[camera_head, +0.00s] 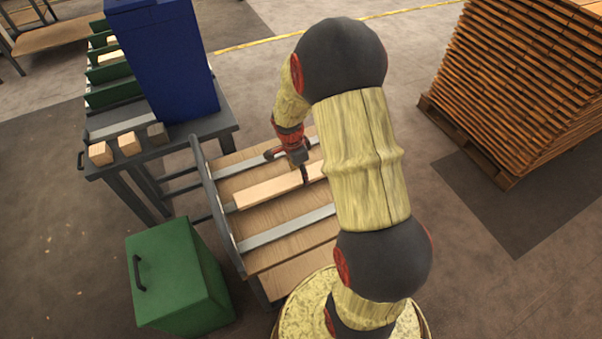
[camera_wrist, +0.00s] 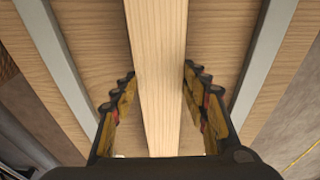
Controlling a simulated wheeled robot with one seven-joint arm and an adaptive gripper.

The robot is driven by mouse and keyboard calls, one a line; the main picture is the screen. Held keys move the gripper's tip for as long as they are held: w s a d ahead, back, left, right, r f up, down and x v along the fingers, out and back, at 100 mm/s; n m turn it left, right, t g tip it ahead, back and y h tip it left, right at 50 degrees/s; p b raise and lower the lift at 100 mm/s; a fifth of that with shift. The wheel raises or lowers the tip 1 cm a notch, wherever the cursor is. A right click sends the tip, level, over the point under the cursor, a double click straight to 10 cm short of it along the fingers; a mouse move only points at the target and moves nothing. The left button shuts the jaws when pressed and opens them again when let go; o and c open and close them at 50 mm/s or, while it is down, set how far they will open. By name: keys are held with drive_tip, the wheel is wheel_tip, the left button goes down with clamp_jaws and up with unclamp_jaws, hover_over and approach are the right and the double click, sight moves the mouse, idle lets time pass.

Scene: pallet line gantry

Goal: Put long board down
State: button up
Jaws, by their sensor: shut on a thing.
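The long board (camera_head: 262,189) is a pale, straight plank over the wooden table (camera_head: 290,255), roughly parallel to the grey metal strips and between two of them. My gripper (camera_head: 289,169) reaches down on it from above, its fingers on either side of the board. In the wrist view the board (camera_wrist: 160,40) runs up the middle between the two ridged fingers of my gripper (camera_wrist: 158,78), which is shut on it. I cannot tell whether the board touches the table or hangs just above it. My arm hides its right end in the head view.
Grey strips (camera_head: 290,229) cross the table, with a rail (camera_head: 219,213) along its left edge. A bench at left holds a blue box (camera_head: 165,60), green dividers (camera_head: 112,90) and small blocks (camera_head: 128,143). A green box (camera_head: 178,270) stands front left. Stacked boards (camera_head: 530,80) stand at right.

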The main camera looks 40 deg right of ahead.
sight(296, 177)
drive_tip(key=o, duration=1.4)
drive_tip(key=shift+f, duration=0.1)
drive_tip(key=shift+c, duration=0.2)
drive_tip(key=s+a+r+n+t+p, duration=0.1)
drive_tip(key=a+r+n+p, duration=0.2)
drive_tip(key=r, duration=0.8)
drive_tip(key=a+r+n+t+p, duration=0.15)
drive_tip(key=a+r, duration=0.35)
drive_tip(key=r, duration=0.6)
drive_tip(key=s+a+r+n+t+y, duration=0.1)
drive_tip(key=s+a+r+n+t, duration=0.2)
drive_tip(key=s+a+r+n, duration=0.9)
drive_tip(key=s+a+n, duration=0.2)
drive_tip(key=s+n, duration=0.1)
drive_tip(key=n, duration=0.1)
drive_tip(key=shift+s+r+y+b, duration=0.25)
drive_tip(key=shift+r+y+b, duration=0.1)
drive_tip(key=shift+y+b, duration=0.05)
drive_tip(key=shift+a+n+t, duration=0.1)
drive_tip(key=shift+n+t, duration=0.15)
